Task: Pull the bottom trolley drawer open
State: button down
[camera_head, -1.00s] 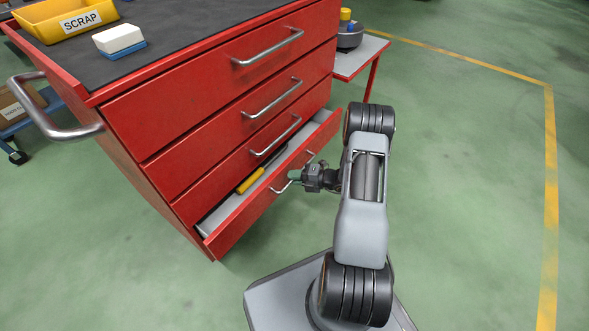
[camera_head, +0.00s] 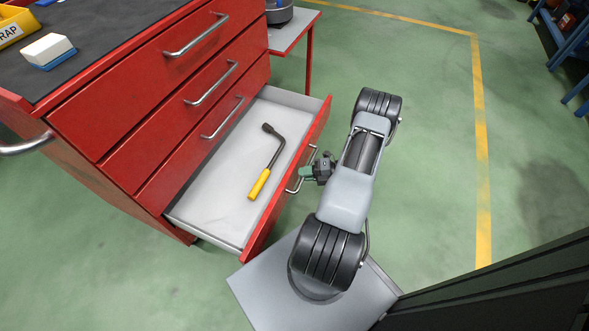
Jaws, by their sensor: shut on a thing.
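The red trolley (camera_head: 150,110) stands at the left with its bottom drawer (camera_head: 215,190) pulled well out, its pale grey inside in plain view. A wrench with a yellow grip (camera_head: 258,184) and a dark bent head lies in the drawer. The drawer's metal handle (camera_head: 293,190) is on the red front panel. My gripper (camera_head: 306,173) is shut on this handle, at the outer side of the front. Its fingertips partly hide the handle. The drawers above are shut.
A yellow bin (camera_head: 14,24) and a white and blue block (camera_head: 48,50) are on the trolley top. A small side table (camera_head: 290,32) stands behind. A dark panel (camera_head: 500,290) is at the lower right. Green floor is clear to the right, with a yellow line (camera_head: 481,150).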

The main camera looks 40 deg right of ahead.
jog(key=shift+s+d, duration=0.4)
jog(key=shift+s, duration=0.4)
jog(key=c, duration=1.1)
grip_release()
jog(key=shift+c, duration=0.2)
jog(key=p+v, duration=0.2)
jog(key=v, duration=1.2)
jog(key=shift+w, duration=0.15)
